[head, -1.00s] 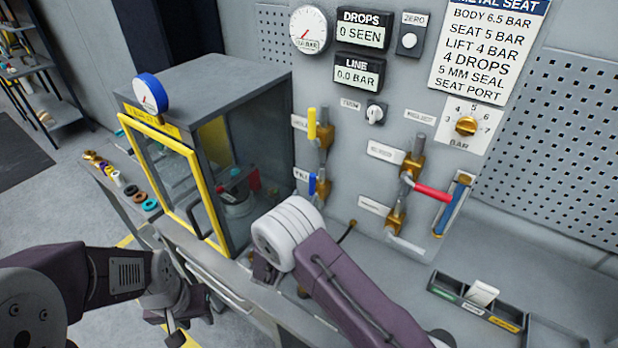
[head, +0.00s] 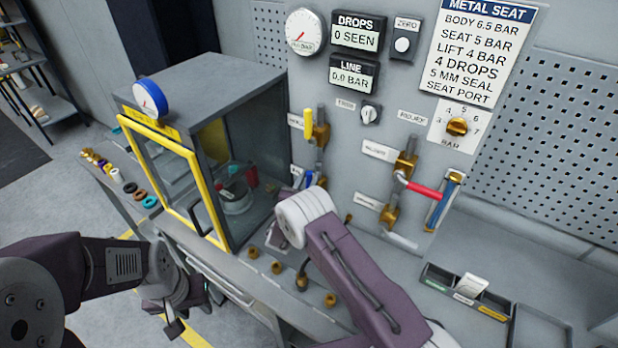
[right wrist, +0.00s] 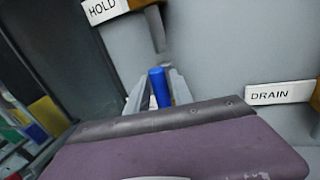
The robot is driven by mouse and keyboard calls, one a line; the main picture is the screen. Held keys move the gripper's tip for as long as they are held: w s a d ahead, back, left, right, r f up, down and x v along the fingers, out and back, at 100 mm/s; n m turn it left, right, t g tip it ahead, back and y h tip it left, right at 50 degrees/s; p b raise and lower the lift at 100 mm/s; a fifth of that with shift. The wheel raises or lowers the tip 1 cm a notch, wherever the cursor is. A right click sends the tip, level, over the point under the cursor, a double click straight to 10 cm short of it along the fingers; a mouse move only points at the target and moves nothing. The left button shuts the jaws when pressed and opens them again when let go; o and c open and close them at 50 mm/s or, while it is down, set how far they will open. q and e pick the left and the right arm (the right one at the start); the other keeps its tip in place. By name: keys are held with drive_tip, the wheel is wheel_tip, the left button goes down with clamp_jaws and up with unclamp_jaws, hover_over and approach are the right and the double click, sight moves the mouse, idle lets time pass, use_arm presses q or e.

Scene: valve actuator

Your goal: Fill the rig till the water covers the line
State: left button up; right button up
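A blue valve handle (head: 309,179) is low on the grey panel, right of the glazed cabinet, partly hidden by my right wrist. In the right wrist view the blue handle (right wrist: 160,88) stands upright between the fingers of my right gripper (right wrist: 159,80). I cannot tell whether the fingers touch it. The yellow handle (head: 308,122) above it is upright. A red handle (head: 424,190) points right. The yellow-framed cabinet (head: 213,75) holds a round fixture (head: 236,200); no water line can be made out. My left gripper (head: 175,322) hangs low at left, its fingers unclear.
The line display (head: 353,76) reads 0.0 bar and the drops display (head: 357,35) 0 seen. Several brass fittings (head: 253,252) lie along the bench front. A divided tray (head: 465,293) is at right. Coloured rings (head: 138,195) lie left of the cabinet.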

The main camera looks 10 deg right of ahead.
clamp_jaws()
idle(1.2)
